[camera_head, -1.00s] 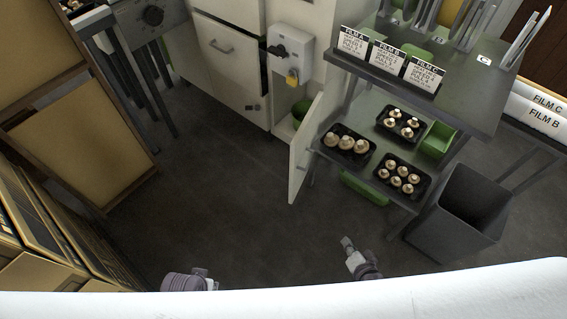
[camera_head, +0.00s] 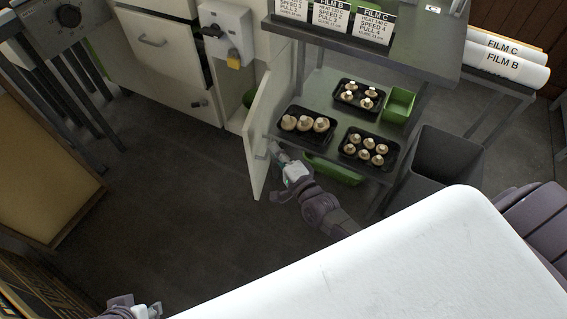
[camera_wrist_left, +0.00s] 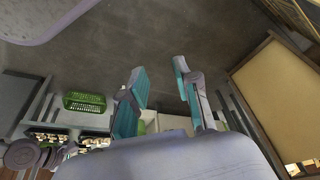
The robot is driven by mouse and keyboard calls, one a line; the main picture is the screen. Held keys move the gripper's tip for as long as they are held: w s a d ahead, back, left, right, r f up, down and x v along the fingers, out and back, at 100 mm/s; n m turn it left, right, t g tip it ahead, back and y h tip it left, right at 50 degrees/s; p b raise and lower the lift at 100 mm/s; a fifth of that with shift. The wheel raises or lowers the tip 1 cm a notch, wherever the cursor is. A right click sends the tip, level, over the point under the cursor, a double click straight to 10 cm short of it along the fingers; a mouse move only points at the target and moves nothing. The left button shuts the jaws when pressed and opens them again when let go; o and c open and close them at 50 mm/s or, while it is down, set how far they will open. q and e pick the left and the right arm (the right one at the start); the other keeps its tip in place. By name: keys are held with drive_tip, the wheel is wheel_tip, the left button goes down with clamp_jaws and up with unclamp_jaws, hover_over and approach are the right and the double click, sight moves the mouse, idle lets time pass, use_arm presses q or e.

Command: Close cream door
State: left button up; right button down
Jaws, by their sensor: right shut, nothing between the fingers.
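The cream door (camera_head: 258,172) stands swung open at the right end of the cream cabinet, seen nearly edge-on in the head view, with a bar handle (camera_head: 262,155) on its right face. My right gripper (camera_head: 275,146) is shut and empty, its tip close beside that face near the handle; I cannot tell whether they touch. My left gripper (camera_head: 154,309) is low at the bottom left, far from the door. In the left wrist view its fingers (camera_wrist_left: 160,88) are apart with nothing between them.
Right of the door is a metal shelf table (camera_head: 325,88) with black trays of mushrooms and a green bin (camera_head: 398,104). Another green bin (camera_head: 335,170) sits beneath. A dark waste bin (camera_head: 440,165) stands right. A switch box (camera_head: 225,30) hangs on the cabinet. The floor left of the door is clear.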

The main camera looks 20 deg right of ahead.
sight(251, 134)
drive_tip(key=shift+w+a+b, duration=0.2)
drive_tip(key=shift+w+a, duration=0.7)
drive_tip(key=shift+w, duration=0.3)
drive_tip(key=shift+w+a+b, duration=0.2)
drive_tip(key=shift+w+a, duration=0.7)
drive_tip(key=shift+w, duration=0.25)
use_arm(q)
drive_tip(key=shift+w+d+t, duration=0.2)
drive_tip(key=shift+w+t, duration=0.15)
drive_tip(key=shift+w, duration=0.3)
drive_tip(key=shift+w+d+t, duration=0.15)
drive_tip(key=shift+w+t, duration=0.2)
drive_tip(key=shift+w, duration=0.25)
